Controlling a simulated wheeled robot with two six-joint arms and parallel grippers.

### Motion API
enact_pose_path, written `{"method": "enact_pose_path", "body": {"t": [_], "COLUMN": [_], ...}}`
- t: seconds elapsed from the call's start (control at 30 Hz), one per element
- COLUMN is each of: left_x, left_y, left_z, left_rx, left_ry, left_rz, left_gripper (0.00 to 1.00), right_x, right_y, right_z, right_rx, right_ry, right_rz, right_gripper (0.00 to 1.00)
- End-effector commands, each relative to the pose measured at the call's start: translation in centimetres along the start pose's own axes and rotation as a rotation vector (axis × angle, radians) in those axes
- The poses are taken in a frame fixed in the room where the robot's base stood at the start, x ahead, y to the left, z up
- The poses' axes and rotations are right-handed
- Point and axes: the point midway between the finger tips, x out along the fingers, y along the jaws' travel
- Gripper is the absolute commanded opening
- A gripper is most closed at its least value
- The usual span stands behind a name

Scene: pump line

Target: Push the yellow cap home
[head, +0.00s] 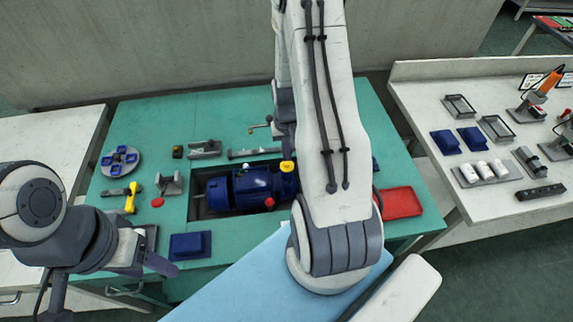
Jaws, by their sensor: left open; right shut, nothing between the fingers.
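The yellow cap (287,166) sits on top of the blue pump (245,190), toward its right end. My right gripper (286,152) is shut and empty, pointing down directly above the cap. It appears at or very near the cap's top; I cannot tell whether it touches. My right forearm hides the pump's right end. Whether the cap is fully seated cannot be seen. My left gripper (112,272) is open and empty at the lower left, over the green table's (165,120) front left edge, well away from the pump.
A red knob (157,202), a yellow tool (131,198), a round grey tray (107,163) and a blue block (190,246) lie left of the pump. A red tray (401,203) is at right. A pale bench (415,75) with parts stands further right. The table's back left is clear.

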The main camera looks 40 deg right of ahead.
Motion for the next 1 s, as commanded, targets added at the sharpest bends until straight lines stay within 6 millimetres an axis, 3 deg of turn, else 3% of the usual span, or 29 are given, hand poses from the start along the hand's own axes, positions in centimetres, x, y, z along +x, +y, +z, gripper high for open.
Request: {"method": "enact_pose_path", "body": {"t": [1.0], "left_x": [1.1], "left_y": [-0.1], "left_z": [0.1], "left_rx": [0.000], "left_ry": [0.000], "left_rz": [0.000], "left_gripper": [0.59], "right_x": [1.5], "right_y": [0.0], "right_z": [0.0], "right_rx": [0.000], "right_ry": [0.001], "right_rz": [0.000], "right_gripper": [0.00]}}
